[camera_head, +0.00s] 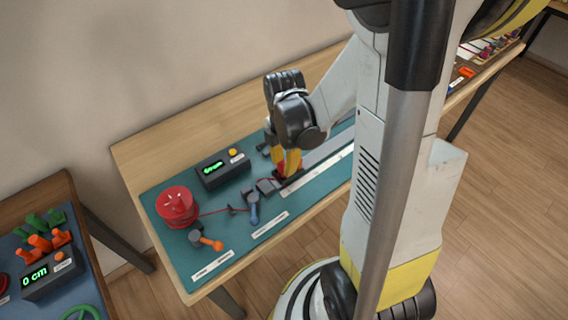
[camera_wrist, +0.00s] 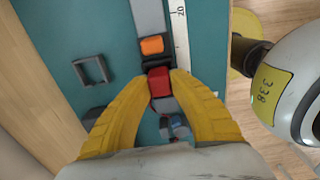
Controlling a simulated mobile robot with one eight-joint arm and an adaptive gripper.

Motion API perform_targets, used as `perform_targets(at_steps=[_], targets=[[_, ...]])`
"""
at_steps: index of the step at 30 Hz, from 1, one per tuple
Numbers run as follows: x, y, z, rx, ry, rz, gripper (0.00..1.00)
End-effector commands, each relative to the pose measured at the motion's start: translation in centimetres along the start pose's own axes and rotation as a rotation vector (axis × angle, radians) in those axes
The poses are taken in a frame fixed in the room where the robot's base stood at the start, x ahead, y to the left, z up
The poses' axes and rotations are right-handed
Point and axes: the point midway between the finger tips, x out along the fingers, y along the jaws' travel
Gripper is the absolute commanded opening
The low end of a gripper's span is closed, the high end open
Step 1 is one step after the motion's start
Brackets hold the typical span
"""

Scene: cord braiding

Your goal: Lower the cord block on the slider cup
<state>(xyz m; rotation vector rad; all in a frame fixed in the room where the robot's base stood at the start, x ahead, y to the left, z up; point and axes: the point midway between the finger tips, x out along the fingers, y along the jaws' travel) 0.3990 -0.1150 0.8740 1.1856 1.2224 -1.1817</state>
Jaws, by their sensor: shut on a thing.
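My gripper (camera_wrist: 160,88) has its yellow fingers closed around a red block, the cord block (camera_wrist: 159,80). In the head view my gripper (camera_head: 286,163) is low over the table, and a bit of red shows at its fingertips. In the wrist view the dark slider (camera_wrist: 156,61) with an orange block (camera_wrist: 152,45) lies just beyond the red block, at the end of a grey rail (camera_wrist: 148,15). I cannot tell whether the red block touches the slider cup. Its underside is hidden. A red cord (camera_head: 212,212) runs from a red spool (camera_head: 176,205) towards my gripper.
A display box (camera_head: 222,168) stands behind the cord. A blue-handled clamp (camera_head: 254,208) and an orange-handled lever (camera_head: 207,241) stand in front on the teal mat (camera_head: 165,241). A white scale (camera_wrist: 181,35) runs along the rail. A small square frame (camera_wrist: 90,71) lies to its left.

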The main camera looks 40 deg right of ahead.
Motion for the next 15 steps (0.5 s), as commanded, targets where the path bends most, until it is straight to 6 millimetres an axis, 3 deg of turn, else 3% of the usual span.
perform_targets(at_steps=[13, 14, 15], targets=[[1.0, 0.0, 0.0, 0.0, 0.0, 0.0, 0.0], [0.9, 0.0, 0.0, 0.0, 0.0, 0.0, 0.34], [0.8, 0.0, 0.0, 0.0, 0.0, 0.0, 0.46]])
